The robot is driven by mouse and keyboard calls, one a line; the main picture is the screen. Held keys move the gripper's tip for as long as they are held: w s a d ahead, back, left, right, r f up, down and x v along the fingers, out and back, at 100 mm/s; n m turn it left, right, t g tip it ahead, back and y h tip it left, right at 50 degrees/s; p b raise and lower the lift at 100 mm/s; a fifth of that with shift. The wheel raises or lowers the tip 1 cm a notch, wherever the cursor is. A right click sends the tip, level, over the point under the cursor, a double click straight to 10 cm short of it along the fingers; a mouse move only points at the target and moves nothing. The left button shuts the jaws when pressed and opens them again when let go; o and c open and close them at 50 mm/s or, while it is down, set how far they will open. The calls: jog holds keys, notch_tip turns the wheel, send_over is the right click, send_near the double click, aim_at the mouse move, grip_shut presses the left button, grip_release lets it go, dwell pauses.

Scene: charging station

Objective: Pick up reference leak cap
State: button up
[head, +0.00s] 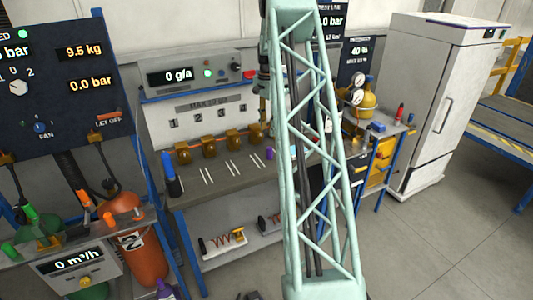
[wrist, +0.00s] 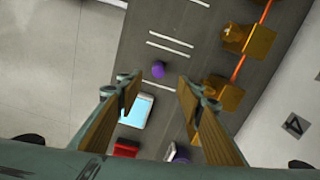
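My gripper (wrist: 158,92) is open and empty in the wrist view, its two tan-padded fingers spread apart above a dark bench top (wrist: 130,45). A small round purple piece (wrist: 158,70) lies on the bench just beyond the fingertips, between their lines. It looks like the leak cap, but no label shows. In the head view a purple piece (head: 271,153) stands at the right of the bench, beside my arm. A second purple and white piece (wrist: 172,154) shows low between the fingers. My gripper is not clearly visible in the head view.
Brass fittings (wrist: 230,93) line the bench edge on the right in the wrist view. A pale-screened device (wrist: 136,110) and a red block (wrist: 125,147) lie near the left finger.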

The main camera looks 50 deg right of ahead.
aim_at(270, 148)
jog(key=shift+s, duration=0.1)
jog(key=shift+f+b, duration=0.35)
jog(key=shift+f, duration=3.9)
jog(key=shift+s+d+f, duration=0.1)
jog(key=shift+f, duration=1.25)
jog(key=shift+s+d+f, duration=0.1)
jog(key=shift+f, duration=1.2)
jog(key=shift+c, duration=0.4)
jog(key=c, duration=0.7)
